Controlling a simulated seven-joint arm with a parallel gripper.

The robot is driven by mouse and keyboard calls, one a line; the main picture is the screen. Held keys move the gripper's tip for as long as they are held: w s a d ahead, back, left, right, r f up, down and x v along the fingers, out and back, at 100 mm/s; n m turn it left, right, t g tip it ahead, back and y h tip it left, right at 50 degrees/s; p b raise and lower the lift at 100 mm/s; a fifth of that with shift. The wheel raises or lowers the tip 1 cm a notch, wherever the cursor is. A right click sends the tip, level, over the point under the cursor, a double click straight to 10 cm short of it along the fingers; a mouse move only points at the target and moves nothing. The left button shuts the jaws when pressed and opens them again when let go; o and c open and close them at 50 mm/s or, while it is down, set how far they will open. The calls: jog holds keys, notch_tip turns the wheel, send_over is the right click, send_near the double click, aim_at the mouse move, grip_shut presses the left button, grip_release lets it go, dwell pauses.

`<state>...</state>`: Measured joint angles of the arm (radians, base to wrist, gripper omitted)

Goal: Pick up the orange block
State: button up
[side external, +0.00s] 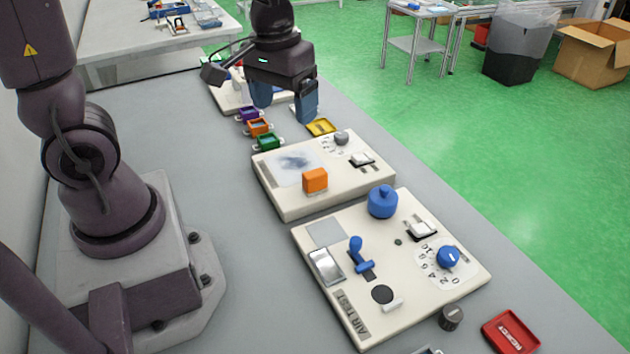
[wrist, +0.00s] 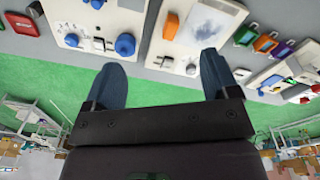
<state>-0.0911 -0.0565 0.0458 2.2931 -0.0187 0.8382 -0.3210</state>
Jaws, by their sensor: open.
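The orange block (side external: 315,180) stands on the near edge of the middle cream panel (side external: 350,190), beside a grey smudged plate.
A nearer panel (side external: 430,290) carries a blue knob (side external: 382,201), a blue lever (side external: 358,255) and a dial (side external: 449,257). Purple, orange and green trays (side external: 268,142) and a yellow tray (side external: 320,127) lie behind the middle panel. A red tray (side external: 510,332) lies at front right.

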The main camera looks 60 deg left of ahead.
aim_at(315, 173)
jog(key=w+a+f+n, duration=0.4)
jog(key=w+f+n, duration=0.4)
jog(key=n, duration=0.5)
jog(key=shift+g, duration=0.4)
jog(key=f, duration=1.3)
jog(key=shift+s+f, duration=0.1)
jog(key=shift+s, duration=0.25)
jog(key=c, duration=1)
notch_tip(315, 173, up, 10)
jog(key=shift+r, duration=0.1)
